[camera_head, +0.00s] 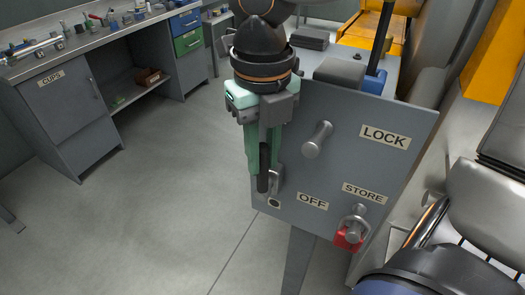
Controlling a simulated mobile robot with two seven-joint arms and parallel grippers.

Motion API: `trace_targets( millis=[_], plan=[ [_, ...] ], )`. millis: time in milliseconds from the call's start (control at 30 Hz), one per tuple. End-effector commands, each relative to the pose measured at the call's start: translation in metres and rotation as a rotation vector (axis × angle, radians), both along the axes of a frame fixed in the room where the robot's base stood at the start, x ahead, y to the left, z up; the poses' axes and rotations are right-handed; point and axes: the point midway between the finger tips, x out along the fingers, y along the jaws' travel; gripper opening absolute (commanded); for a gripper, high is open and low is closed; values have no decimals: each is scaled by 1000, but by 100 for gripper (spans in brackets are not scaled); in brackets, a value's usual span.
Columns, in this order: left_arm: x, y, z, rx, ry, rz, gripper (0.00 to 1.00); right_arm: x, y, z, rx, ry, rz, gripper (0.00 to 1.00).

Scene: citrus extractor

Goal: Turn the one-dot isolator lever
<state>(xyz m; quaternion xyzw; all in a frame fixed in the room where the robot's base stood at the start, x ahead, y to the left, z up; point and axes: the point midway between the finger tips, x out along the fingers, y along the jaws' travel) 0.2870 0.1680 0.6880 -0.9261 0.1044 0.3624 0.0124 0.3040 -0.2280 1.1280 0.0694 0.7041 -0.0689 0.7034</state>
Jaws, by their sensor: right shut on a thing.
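The grey isolator panel (345,170) stands in the middle right of the head view. A small plate with one dot (274,203) is at its lower left. My right gripper (263,160) comes down from above, with green fingers shut on the lever. The fingers and wrist hide the lever's upper part. My left gripper is not in view.
A red padlock (347,239) hangs at the STORE label (364,193). The OFF label (312,201) is right of the lever. A workbench (60,65) stands at the left; the floor between is clear.

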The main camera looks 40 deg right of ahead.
Motion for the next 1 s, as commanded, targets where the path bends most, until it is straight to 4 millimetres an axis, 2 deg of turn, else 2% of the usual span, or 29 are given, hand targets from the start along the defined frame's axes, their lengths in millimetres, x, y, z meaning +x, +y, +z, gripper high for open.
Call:
trace_targets(
  millis=[500, 833, 1000],
  plan=[
    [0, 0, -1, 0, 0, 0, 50, 0, 0, 0, 2, -5, 0, 0],
    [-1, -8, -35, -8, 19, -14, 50, -9, -5, -5, 53, -134, -2, 0],
    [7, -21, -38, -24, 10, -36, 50, -15, -7, -4, 81, -202, -3, 0]
  ],
)
